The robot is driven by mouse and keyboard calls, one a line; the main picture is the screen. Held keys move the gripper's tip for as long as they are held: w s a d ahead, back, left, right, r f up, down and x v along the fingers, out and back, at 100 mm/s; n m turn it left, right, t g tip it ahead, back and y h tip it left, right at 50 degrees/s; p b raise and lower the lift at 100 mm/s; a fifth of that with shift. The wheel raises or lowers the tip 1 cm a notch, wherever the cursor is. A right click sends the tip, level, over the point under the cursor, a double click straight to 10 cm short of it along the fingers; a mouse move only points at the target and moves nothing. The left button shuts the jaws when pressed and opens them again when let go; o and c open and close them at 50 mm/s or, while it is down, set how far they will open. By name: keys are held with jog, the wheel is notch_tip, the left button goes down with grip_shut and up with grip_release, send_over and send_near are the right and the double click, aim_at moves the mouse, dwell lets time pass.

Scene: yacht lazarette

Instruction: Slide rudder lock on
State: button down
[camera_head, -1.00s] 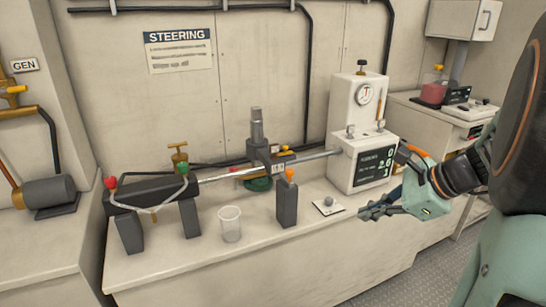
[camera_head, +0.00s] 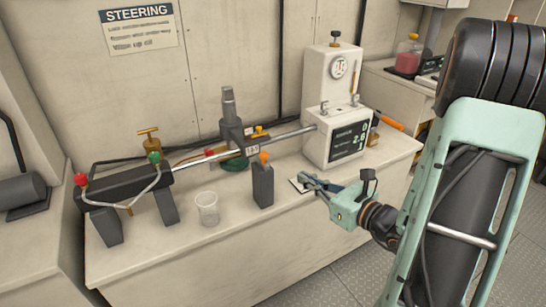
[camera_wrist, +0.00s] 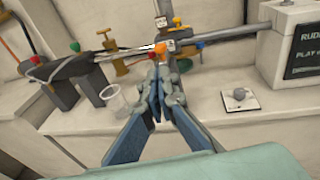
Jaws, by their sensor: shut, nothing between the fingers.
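No part is legibly marked as the rudder lock. A dark upright post (camera_head: 263,188) with an orange knob (camera_head: 263,157) stands on the bench front; in the wrist view the orange knob (camera_wrist: 161,50) shows just beyond my fingertips, which hide the post. A white plate (camera_wrist: 239,99) with a grey knob (camera_wrist: 238,93) lies to the right. A steel rod (camera_head: 200,158) runs from a dark cylinder (camera_head: 125,187) past a dark upright bracket (camera_head: 232,132) to a white box with a screen (camera_head: 350,142). My gripper (camera_head: 306,180) is shut and empty, right of the post, partly covering the plate.
A clear cup (camera_head: 207,208) stands left of the post. Red (camera_head: 81,180) and green (camera_head: 154,158) knobs and a brass valve (camera_head: 148,138) are by the cylinder. An orange-handled tool (camera_head: 388,120) sticks out right of the box. The bench front edge is largely clear.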

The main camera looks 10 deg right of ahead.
aim_at(267, 154)
dwell(0.3)
jog(key=x, duration=1.4)
jog(key=x, duration=0.3)
jog(key=shift+w+d+r+b, duration=0.1)
jog(key=shift+w+r+b, duration=0.15)
jog(key=shift+w+b, duration=0.15)
jog(key=shift+d, duration=0.1)
